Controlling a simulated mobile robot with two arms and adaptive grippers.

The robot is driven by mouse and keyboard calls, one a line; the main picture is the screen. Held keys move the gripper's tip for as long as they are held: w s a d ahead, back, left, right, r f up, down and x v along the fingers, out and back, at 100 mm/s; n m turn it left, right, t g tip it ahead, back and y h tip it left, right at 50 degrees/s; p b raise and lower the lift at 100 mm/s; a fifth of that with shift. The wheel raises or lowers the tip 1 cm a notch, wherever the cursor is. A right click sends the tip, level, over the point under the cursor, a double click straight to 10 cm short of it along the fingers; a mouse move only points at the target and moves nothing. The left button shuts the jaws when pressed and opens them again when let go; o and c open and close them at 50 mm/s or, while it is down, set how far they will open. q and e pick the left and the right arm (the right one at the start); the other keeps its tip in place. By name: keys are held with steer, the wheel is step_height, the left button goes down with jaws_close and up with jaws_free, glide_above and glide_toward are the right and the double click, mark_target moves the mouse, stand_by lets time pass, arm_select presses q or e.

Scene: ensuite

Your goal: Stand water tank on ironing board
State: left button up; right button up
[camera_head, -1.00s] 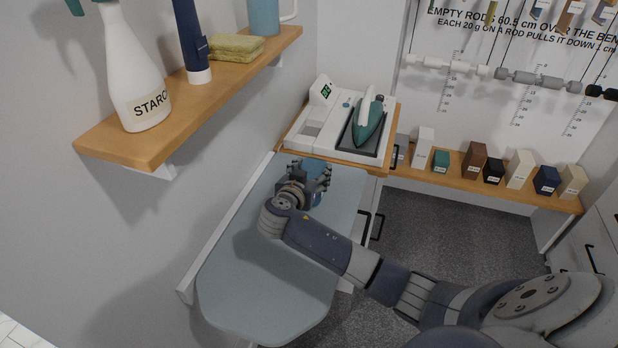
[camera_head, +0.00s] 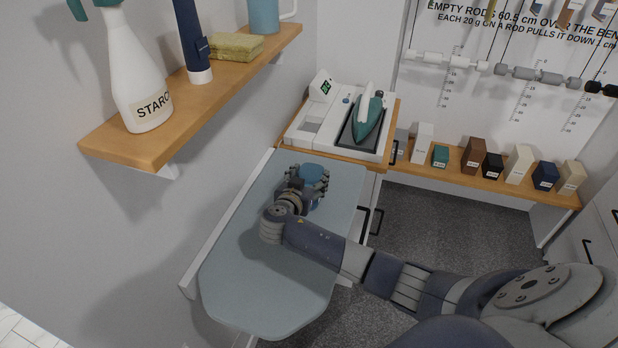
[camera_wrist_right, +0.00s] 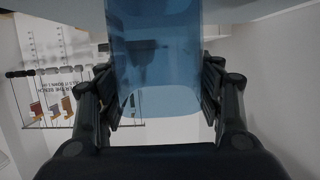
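The water tank (camera_head: 313,172) is a translucent blue container. It stands upright on the far end of the light blue-grey ironing board (camera_head: 270,265). My right gripper (camera_head: 307,183) is at the tank on its near side, low over the board, with its fingers spread. In the right wrist view the tank (camera_wrist_right: 155,55) fills the space between the two dark fingers, and its rounded end shows. The fingers are beside the tank and look open; contact at the left finger is hard to judge. The gripper partly hides the tank in the head view. My left gripper is not in view.
A steam iron (camera_head: 369,118) on its white station (camera_head: 313,125) stands just beyond the board. Small boxes line a low bench (camera_head: 450,172). The near board is clear.

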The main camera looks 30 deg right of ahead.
steer(key=shift+o, duration=0.4)
steer(key=shift+r, duration=0.1)
steer(key=shift+a, duration=0.1)
steer(key=shift+s+a, duration=0.25)
steer(key=shift+a, duration=0.1)
steer(key=b+v, duration=0.2)
steer(key=v, duration=0.9)
steer(key=shift+r+b, duration=0.2)
steer(key=shift+b, duration=0.1)
steer(key=shift+d, duration=0.1)
